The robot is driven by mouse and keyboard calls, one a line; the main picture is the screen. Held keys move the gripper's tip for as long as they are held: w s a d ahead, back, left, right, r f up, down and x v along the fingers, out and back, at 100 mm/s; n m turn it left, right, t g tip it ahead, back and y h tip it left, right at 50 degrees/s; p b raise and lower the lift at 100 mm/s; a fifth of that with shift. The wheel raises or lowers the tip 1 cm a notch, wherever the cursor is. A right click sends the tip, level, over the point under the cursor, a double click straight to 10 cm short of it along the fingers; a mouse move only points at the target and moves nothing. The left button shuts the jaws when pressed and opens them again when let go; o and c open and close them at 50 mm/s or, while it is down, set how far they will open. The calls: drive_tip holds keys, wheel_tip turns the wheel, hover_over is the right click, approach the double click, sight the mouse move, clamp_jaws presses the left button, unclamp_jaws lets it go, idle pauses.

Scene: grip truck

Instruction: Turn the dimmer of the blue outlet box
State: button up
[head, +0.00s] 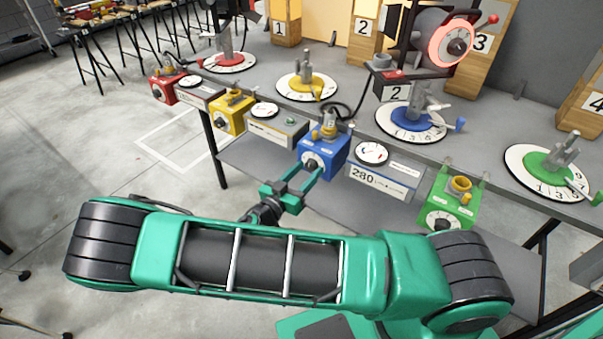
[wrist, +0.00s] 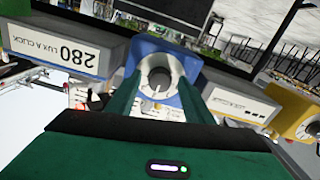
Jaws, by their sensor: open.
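The blue outlet box (head: 324,148) is mounted at the front edge of the bench, in the middle of the head view. Its round dimmer (head: 312,163) faces out toward me. My gripper (head: 306,175) is open, with its two green fingers reaching to the front of the box. In the wrist view the dimmer (wrist: 158,79) is a grey knob on a white dial, between the tips of my gripper (wrist: 160,88). The blue box (wrist: 150,47) shows behind it. I cannot tell whether the fingers touch the knob.
A panel marked 280 (head: 380,182) sits right of the blue box, and a green box (head: 447,200) beyond it. A yellow box (head: 231,111) and a red box (head: 166,84) are to the left. Round numbered plates stand on the bench above.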

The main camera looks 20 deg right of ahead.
drive_tip(key=c, duration=1)
drive_tip(key=shift+a, duration=0.45)
drive_tip(key=shift+c, duration=0.2)
drive_tip(key=shift+d, duration=0.35)
drive_tip(key=shift+d, duration=0.1)
drive_tip(key=shift+n, duration=0.7)
drive_tip(key=n, duration=0.5)
drive_tip(key=shift+n, duration=0.3)
drive_tip(key=n, duration=0.4)
drive_tip(key=shift+r+n, duration=0.1)
drive_tip(key=shift+n, duration=0.2)
drive_tip(key=n, duration=0.4)
drive_tip(key=shift+n, duration=0.3)
